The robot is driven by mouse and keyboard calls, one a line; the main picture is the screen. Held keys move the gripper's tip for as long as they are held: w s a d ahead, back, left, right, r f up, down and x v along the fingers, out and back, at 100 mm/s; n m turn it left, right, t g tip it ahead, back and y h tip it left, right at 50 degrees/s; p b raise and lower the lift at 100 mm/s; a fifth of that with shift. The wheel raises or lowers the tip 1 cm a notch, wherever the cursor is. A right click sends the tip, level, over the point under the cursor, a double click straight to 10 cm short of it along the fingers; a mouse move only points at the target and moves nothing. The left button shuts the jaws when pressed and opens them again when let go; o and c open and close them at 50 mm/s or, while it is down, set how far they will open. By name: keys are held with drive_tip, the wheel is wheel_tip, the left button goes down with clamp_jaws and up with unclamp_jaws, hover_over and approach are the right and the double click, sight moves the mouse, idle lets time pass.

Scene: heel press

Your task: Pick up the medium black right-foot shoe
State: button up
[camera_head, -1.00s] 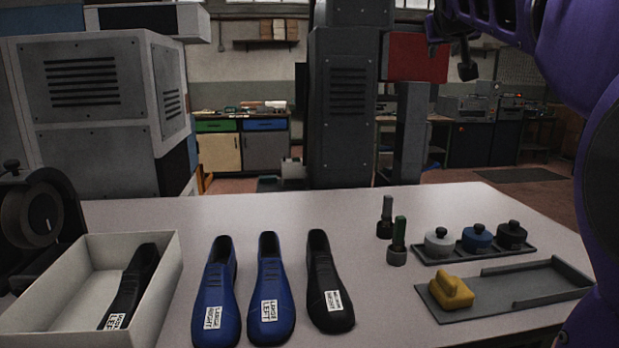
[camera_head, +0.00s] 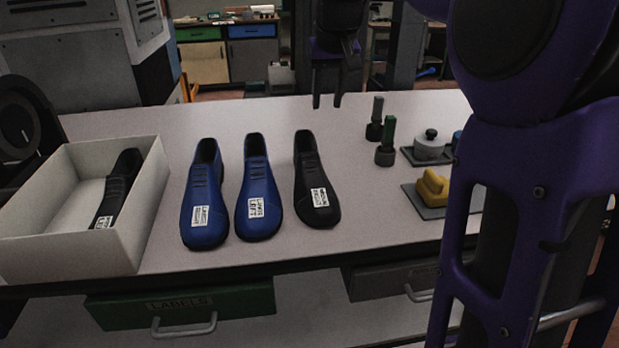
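A black shoe (camera_head: 312,177) stands on the table, the rightmost of a row of three, with a white label on its toe. In the earlier view the label appears to read medium right. Two blue shoes stand to its left, the nearer one (camera_head: 258,190) with a label reading left and the far left one (camera_head: 204,195) reading right. My gripper (camera_head: 327,104) hangs above the table's far part, fingers down and apart, beyond the black shoe's opening and not touching it. Nothing is between the fingers.
A white bin (camera_head: 60,246) on the left holds another black shoe (camera_head: 118,190). Two small bottle-like tools (camera_head: 385,145) stand right of the row. A yellow block (camera_head: 432,187) sits on a grey tray. My arm hides the table's right side.

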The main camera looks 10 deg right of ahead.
sight(320, 151)
drive_tip(key=b+x, duration=0.3)
drive_tip(key=x, duration=1.4)
drive_tip(key=shift+f, duration=0.25)
drive_tip(key=shift+r, duration=0.1)
clamp_jaws()
idle(0.6)
